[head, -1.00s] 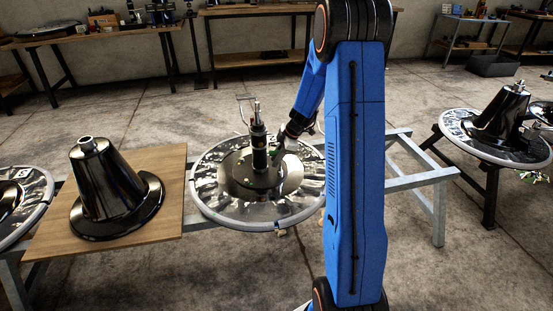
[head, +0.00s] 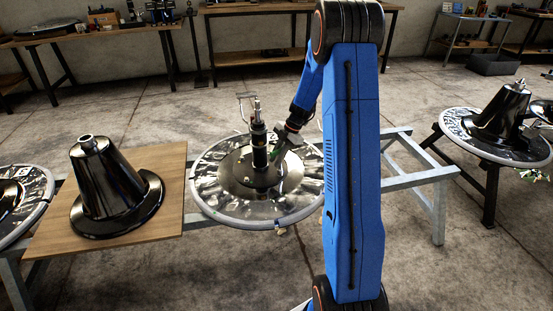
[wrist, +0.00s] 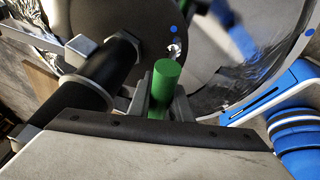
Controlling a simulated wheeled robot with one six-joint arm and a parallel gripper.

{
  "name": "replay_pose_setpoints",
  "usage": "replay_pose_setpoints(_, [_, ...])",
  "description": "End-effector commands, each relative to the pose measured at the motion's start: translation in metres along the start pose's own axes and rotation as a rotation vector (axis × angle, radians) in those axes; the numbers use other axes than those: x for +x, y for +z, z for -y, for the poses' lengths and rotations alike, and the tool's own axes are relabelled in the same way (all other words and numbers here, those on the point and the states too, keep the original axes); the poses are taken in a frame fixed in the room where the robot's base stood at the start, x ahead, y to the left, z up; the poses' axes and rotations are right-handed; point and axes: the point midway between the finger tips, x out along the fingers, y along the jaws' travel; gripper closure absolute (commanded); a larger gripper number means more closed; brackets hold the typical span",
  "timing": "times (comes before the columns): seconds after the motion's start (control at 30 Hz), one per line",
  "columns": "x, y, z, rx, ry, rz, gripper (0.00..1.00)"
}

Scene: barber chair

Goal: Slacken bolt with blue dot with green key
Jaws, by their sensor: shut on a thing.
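My gripper (wrist: 160,105) is shut on the green key (wrist: 165,78), whose round green end faces the wrist camera. The key's far end is hidden behind it. A blue dot (wrist: 174,29) shows on the dark round plate (wrist: 90,20), near its edge. A small shiny bolt (wrist: 175,49) lies just by the dot, close above the key in the picture. I cannot tell whether key and bolt touch. In the head view my gripper (head: 283,143) is low at the right of the black column (head: 258,148), over the chair base's plate.
The black column (wrist: 92,78) stands close at the left of my gripper, with a metal lever (wrist: 80,48) beside it. The shiny round base (head: 225,205) rests on a grey frame. A black cone (head: 110,185) stands on a wooden board (head: 165,215) to the left.

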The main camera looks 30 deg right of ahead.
Motion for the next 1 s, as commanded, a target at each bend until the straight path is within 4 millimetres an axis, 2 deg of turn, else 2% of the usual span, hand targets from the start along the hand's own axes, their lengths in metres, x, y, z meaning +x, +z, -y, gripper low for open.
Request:
replay_pose_setpoints(0.27, [-0.002, -0.001, -0.001, 0.001, 0.001, 0.001, 1.00])
replay_pose_setpoints(1.0, [-0.028, -0.012, -0.005, 0.013, 0.005, 0.005, 1.00])
